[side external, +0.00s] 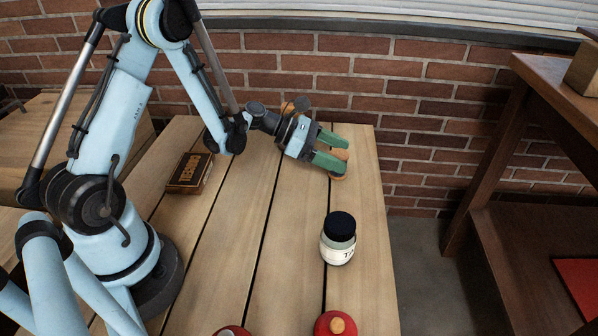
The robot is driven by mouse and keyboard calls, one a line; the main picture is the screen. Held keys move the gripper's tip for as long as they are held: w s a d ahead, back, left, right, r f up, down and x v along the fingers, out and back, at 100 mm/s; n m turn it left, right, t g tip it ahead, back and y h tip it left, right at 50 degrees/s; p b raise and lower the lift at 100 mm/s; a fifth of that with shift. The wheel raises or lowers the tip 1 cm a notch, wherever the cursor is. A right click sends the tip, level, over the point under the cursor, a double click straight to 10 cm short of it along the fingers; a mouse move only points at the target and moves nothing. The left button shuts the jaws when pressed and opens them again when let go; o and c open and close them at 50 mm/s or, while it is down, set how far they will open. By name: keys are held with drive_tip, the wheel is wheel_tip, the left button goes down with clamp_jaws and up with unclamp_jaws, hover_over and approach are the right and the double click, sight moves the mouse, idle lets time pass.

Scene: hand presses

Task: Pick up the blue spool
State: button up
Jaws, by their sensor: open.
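My gripper (334,151) has green fingers and is open near the far right end of the wooden table. A tan, wood-coloured rounded piece (337,177) shows beside the lower finger, and more of the same tan colour shows between the fingertips. The fingers hide much of this thing. I see no blue on it, so I cannot tell whether it is the blue spool. No other blue spool is visible.
A jar (338,248) with a dark lid and white label stands right of centre. A dark brown box or book (190,173) lies at left. Two red things (335,325) are cut off at the bottom. The middle planks (250,210) are clear. A brick wall stands behind.

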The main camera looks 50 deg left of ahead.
drive_tip(key=shift+w+d+f, duration=0.25)
drive_tip(key=shift+w+d, duration=0.15)
drive_tip(key=shift+d, duration=0.05)
drive_tip(key=c, duration=1.1)
drive_tip(key=shift+o, duration=0.2)
drive_tip(key=shift+r, duration=0.15)
